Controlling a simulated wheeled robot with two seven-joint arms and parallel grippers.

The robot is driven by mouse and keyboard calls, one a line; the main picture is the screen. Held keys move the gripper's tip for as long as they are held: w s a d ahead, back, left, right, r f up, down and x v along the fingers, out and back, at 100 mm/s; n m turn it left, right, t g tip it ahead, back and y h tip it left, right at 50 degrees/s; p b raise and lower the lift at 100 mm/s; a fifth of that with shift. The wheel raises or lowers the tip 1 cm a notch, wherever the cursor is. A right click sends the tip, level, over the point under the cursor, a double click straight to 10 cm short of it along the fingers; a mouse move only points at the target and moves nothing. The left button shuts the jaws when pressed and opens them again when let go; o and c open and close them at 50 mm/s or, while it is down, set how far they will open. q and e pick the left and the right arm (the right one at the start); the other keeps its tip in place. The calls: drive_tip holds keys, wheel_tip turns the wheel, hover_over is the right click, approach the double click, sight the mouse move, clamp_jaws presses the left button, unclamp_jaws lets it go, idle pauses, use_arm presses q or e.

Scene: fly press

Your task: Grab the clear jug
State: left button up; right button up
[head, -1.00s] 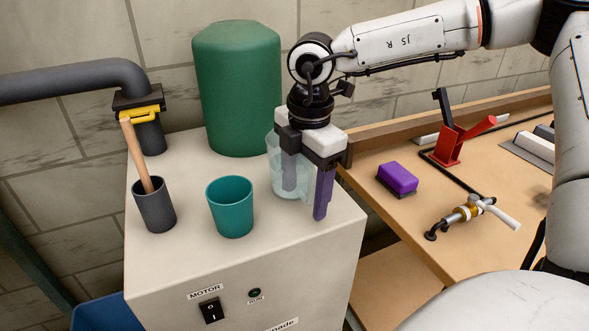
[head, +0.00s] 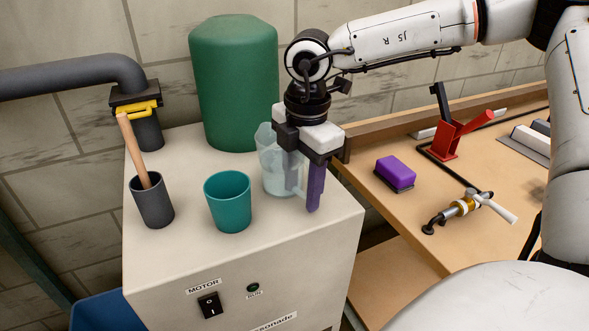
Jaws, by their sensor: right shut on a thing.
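The clear jug (head: 270,176) stands on top of the pale machine cabinet (head: 190,258), at its right side. My right gripper (head: 303,188) comes down on the jug from above and is shut on it. One purple finger is outside, at the jug's right side, and the other shows dimly through the clear wall. The gripper hides part of the jug's rim and right side. My left gripper is not in view.
A teal cup (head: 229,203) and a dark grey cup (head: 152,204) with a wooden handle stand left of the jug. A green tank (head: 234,85) is behind it. A wooden bench (head: 400,222) with a purple sponge (head: 395,174) is at the right.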

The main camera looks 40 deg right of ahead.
drive_tip(key=shift+r, duration=0.15)
wheel_tip(320, 180, up, 28)
drive_tip(key=p, duration=0.1)
drive_tip(key=shift+p, duration=0.35)
idle(1.1)
idle(2.9)
